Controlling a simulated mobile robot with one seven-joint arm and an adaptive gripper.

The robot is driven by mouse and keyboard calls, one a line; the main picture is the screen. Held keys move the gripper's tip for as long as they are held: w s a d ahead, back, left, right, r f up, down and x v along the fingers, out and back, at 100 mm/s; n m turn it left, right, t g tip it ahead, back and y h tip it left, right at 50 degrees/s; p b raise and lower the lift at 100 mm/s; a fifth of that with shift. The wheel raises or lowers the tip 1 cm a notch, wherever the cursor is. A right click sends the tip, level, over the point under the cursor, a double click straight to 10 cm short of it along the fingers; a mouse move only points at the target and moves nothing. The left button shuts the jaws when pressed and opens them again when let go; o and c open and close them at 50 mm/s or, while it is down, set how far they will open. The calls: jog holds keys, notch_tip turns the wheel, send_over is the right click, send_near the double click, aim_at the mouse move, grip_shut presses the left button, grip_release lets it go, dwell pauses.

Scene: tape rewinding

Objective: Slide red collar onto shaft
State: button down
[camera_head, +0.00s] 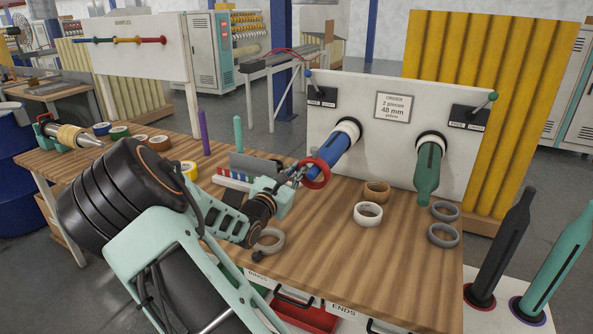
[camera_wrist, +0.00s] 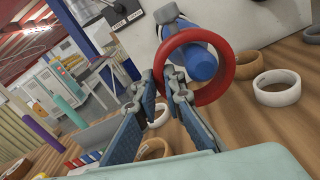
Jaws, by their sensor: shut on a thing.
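My gripper (camera_head: 297,176) is shut on the rim of a red collar (camera_head: 328,175), a ring held up above the table. In the wrist view my gripper (camera_wrist: 162,82) pinches the collar (camera_wrist: 229,72) at its left side. A blue shaft (camera_head: 343,141) sticks out of the white panel and slopes down toward the collar. In the wrist view the blue shaft (camera_wrist: 202,62) shows through the collar's opening. I cannot tell whether its end is inside the collar or just behind it. A green shaft (camera_head: 429,166) stands out from the panel further right.
A white ring (camera_head: 368,222), a tan ring (camera_head: 376,197) and grey rings (camera_head: 443,236) lie on the wooden table (camera_head: 390,270). The white panel (camera_head: 380,150) stands behind the shafts. A purple post (camera_head: 205,133) and a teal post (camera_head: 238,135) stand left of the shafts.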

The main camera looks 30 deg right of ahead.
jog(key=shift+d+f, duration=0.1)
jog(key=shift+f, duration=0.3)
jog(key=c, duration=2)
grip_release()
jog(key=shift+r, duration=0.1)
jog(key=shift+o, duration=0.2)
jog(key=shift+s, duration=0.1)
jog(key=v, duration=1.2)
